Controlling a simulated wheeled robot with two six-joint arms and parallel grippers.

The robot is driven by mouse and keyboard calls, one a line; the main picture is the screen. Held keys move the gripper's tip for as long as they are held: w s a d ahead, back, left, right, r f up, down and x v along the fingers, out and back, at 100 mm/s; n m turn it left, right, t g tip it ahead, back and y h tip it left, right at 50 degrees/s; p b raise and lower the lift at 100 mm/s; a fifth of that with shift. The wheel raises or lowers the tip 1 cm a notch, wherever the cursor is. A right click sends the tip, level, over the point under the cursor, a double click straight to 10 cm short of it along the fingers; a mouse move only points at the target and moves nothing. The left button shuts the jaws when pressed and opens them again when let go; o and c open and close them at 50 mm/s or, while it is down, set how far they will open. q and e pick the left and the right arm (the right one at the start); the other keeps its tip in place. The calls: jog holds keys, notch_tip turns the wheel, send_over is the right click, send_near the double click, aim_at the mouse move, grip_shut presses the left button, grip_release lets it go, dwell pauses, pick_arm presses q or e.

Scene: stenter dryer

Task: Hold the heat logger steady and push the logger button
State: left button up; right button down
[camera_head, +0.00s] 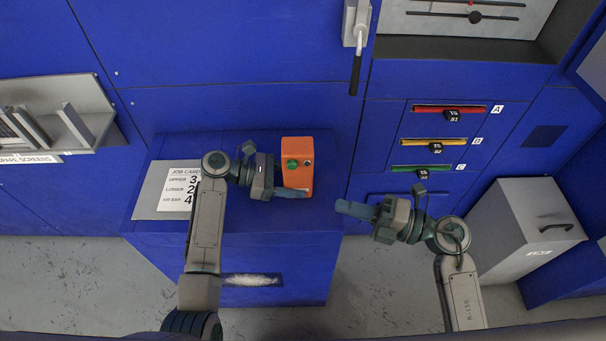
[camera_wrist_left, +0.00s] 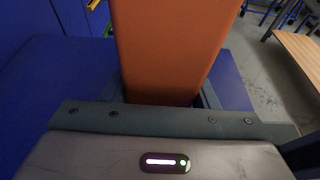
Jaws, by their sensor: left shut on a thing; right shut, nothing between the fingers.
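The orange heat logger (camera_head: 299,158) stands on the blue cabinet top in the head view. In the left wrist view the logger (camera_wrist_left: 170,45) rises from between the fingers of my left gripper (camera_wrist_left: 165,103). My right gripper (camera_head: 340,206) is shut and empty, to the right of and below the logger, apart from it, its fingers pointing left.
A job card (camera_head: 180,188) lies on the blue cabinet top (camera_head: 250,225), left of the logger. Red, yellow and green slots (camera_head: 434,141) are on the right panel. A black-handled lever (camera_head: 356,70) hangs above. A grey bin (camera_head: 520,235) stands at right.

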aim_at(292, 165)
pick_arm(q)
jog(key=shift+d, duration=0.1)
pick_arm(e)
jog(key=w+a, duration=0.7)
jog(key=a, duration=0.2)
jog(key=shift+w+r, duration=0.2)
jog(key=shift+r, duration=0.15)
dwell(0.3)
jog(key=shift+w, duration=0.1)
